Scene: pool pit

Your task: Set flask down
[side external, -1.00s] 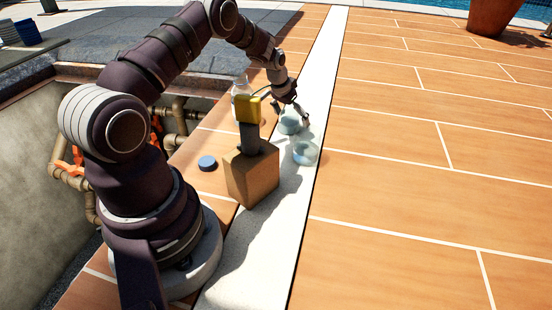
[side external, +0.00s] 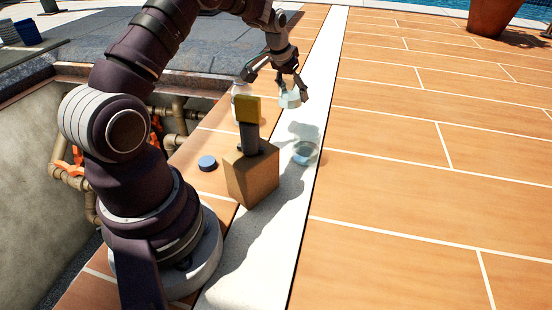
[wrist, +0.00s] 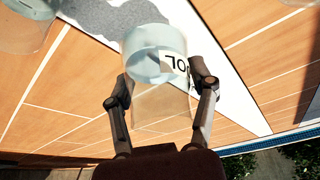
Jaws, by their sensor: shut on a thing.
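The flask (side external: 290,99) is a clear, pale glass vessel hanging between my gripper's fingers (side external: 291,95), above the white stone strip. The wrist view shows the flask (wrist: 150,42) with a pale blue end and a white label with dark characters. My gripper (wrist: 161,82) is shut on its sides, one finger on each side. A second clear glass vessel (side external: 305,153) stands on the white strip, nearer the camera and apart from the held flask. In the side view the fingers partly cover the flask.
A cardboard-brown block (side external: 253,178) with a yellow-topped dark tool (side external: 248,110) stands near my base. A white bottle (side external: 239,88) stands behind it, partly hidden. A blue disc (side external: 207,163) lies on the tiles. An open pit (side external: 45,135) with pipes is at left. Tiles (side external: 430,200) at right are clear.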

